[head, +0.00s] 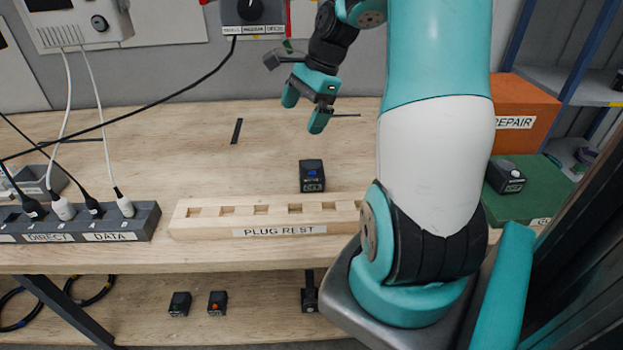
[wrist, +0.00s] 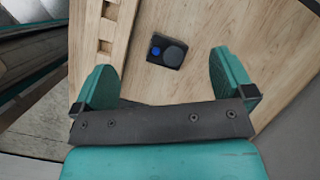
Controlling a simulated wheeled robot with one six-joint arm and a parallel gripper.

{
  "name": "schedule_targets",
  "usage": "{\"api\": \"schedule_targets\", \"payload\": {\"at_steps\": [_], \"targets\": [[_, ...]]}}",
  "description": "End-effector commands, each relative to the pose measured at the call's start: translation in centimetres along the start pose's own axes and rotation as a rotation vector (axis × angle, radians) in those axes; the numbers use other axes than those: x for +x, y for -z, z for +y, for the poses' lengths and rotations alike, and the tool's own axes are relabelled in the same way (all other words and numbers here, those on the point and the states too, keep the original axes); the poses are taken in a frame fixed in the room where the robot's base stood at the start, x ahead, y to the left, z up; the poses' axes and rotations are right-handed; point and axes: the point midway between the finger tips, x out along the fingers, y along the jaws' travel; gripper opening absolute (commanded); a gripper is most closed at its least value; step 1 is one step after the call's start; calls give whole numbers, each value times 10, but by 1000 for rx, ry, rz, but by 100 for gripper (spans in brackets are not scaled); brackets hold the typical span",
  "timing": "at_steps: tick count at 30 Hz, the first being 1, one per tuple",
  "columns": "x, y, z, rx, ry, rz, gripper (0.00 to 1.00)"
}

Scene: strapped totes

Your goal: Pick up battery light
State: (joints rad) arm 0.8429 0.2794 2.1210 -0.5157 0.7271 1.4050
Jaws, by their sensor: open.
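A small black box with a blue button (head: 312,175) stands on the wooden bench, behind the plug rest. It also shows in the wrist view (wrist: 167,51), where a dark round part sits beside the blue button. Its label is too small to read, so I cannot tell if it is the battery light. My gripper (head: 306,108) is open and empty, above the bench and farther back than this box. In the wrist view the box lies beyond my fingertips (wrist: 165,72), between their lines and apart from them.
The wooden plug rest (head: 190,222) lies in front of the box. A grey socket strip (head: 143,222) with plugged cables is at left. Similar black boxes sit on the lower shelf (head: 217,302) and the green box (head: 505,177). An orange REPAIR box (head: 540,105) stands at right.

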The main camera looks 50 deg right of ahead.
Motion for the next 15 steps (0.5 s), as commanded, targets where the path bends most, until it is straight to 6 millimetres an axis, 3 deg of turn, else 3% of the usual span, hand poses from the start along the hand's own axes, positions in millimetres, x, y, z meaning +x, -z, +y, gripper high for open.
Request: {"api": "schedule_targets", "payload": {"at_steps": [1, 3, 6, 11, 15], "targets": [[-1, 34, 1, 153, 18, 2, 100], [-4, 64, 4, 315, 37, 2, 100], [-6, 92, 8, 462, 55, 1, 100], [6, 103, 10, 532, 59, -3, 100], [37, 102, 9, 529, 55, -4, 100]]}}
